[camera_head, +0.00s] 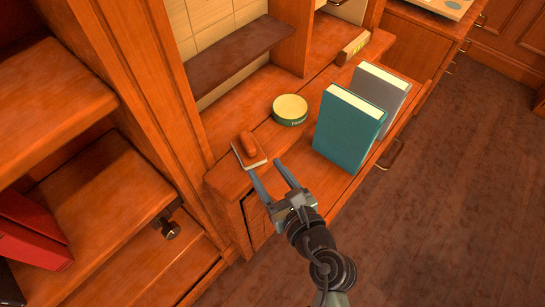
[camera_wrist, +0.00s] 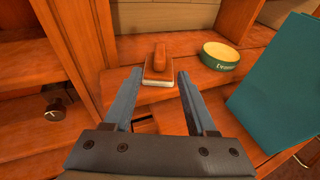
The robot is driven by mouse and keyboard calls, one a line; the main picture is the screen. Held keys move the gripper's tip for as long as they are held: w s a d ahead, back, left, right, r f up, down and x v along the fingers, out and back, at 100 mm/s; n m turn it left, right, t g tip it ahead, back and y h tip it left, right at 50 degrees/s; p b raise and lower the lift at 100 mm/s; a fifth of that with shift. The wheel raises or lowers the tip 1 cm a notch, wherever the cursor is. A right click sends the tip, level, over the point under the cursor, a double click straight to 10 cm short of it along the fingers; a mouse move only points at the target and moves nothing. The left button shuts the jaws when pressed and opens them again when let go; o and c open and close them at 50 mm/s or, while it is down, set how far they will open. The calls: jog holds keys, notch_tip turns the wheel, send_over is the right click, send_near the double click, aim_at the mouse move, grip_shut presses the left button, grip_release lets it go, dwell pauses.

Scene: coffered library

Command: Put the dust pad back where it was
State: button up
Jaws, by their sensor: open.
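The dust pad (camera_head: 250,153) is a flat pad with a pale underside and a rounded orange-brown handle on top. It lies on the left end of the wooden counter, and it also shows in the wrist view (camera_wrist: 158,66). My gripper (camera_head: 268,168) is open and empty, just in front of the pad and to its right in the head view. In the wrist view the pad shows beyond the fingertips, about midway between them. I cannot tell any contact between the fingers and the pad.
A round green tin (camera_head: 290,110) with a pale yellow top stands right of the pad. A teal book (camera_head: 345,132) and a grey book (camera_head: 382,88) stand upright further right. A dark shelf (camera_head: 240,52) overhangs the counter's back. Wooden shelving (camera_head: 95,215) is at left.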

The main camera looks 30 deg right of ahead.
notch_tip(320, 180, up, 43)
jog(key=a+m+t+h, duration=0.2)
jog(key=m+t+h, duration=0.75)
jog(key=m, duration=1.35)
jog(key=s+a+r+m+t+y, duration=0.2)
jog(key=a+r+m+y, duration=0.8)
jog(key=a+r+m, duration=0.2)
jog(key=shift+s+a+r+t, duration=0.15)
jog(key=shift+a+r+t, duration=0.2)
jog(key=shift+a, duration=0.5)
notch_tip(320, 180, up, 14)
jog(key=p, duration=1.4)
jog(key=shift+r+p, duration=0.25)
jog(key=shift+p, duration=0.1)
